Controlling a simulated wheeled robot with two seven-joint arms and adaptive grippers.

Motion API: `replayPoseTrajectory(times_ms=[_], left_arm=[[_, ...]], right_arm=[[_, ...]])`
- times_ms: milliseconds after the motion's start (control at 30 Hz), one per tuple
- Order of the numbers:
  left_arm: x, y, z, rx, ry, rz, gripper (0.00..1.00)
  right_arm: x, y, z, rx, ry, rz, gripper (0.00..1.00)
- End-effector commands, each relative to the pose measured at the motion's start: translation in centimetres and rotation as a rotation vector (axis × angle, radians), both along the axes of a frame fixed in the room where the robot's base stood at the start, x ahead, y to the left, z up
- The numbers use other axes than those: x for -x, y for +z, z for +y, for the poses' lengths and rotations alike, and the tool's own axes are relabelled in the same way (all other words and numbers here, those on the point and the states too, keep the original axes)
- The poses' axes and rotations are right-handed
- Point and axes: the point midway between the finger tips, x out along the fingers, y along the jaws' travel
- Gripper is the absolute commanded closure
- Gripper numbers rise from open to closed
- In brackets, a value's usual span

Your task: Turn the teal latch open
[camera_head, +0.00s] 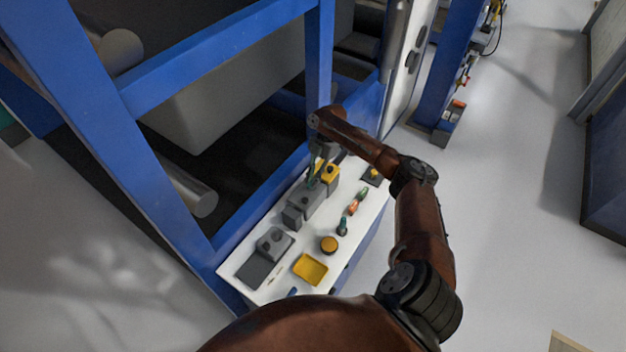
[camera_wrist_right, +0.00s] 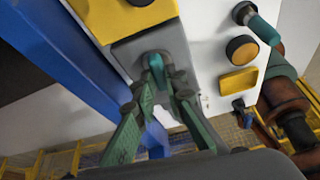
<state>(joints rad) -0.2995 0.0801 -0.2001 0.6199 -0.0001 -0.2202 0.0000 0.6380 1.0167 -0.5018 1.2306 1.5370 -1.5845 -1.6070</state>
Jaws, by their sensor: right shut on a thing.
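The teal latch (camera_wrist_right: 155,64) shows in the right wrist view on a grey block (camera_wrist_right: 150,47) below a yellow block (camera_wrist_right: 125,15). My right gripper (camera_wrist_right: 167,92) is shut on the latch, with its green-tinted fingers on either side of its lower part. In the head view my right gripper (camera_head: 317,172) reaches down from above to the grey and yellow blocks at the back of the white shelf (camera_head: 231,271). The latch is too small and covered there to make out its angle. My left gripper does not show in either view.
A grey box (camera_head: 273,241), a yellow tray (camera_head: 310,268) and a round yellow button (camera_head: 329,244) sit nearer on the shelf. Several coloured handles (camera_head: 353,207) line its right side. A blue frame (camera_head: 319,60) rises close behind the gripper.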

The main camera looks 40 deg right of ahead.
Motion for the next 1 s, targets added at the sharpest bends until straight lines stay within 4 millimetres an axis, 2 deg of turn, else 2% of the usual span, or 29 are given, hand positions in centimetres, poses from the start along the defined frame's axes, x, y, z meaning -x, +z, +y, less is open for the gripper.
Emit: replayPoseTrajectory(times_ms=[333, 367, 600, 867, 1000], left_arm=[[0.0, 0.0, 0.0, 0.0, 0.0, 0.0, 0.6], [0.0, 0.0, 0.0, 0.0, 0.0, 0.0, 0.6], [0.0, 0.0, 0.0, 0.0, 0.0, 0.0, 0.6], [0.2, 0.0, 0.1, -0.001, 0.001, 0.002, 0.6], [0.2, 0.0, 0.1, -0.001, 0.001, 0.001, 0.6]], right_arm=[[0.0, 0.0, -0.2, 0.004, 0.0, -0.001, 1.0], [0.0, 0.0, -0.2, 0.004, 0.0, -0.001, 0.87], [0.0, 0.0, -0.1, 0.002, 0.0, 0.0, 0.71], [0.0, 0.1, -0.1, 0.001, 0.0, 0.0, 0.71], [-0.1, 1.0, -0.5, 0.002, 0.0, -0.001, 0.71]])
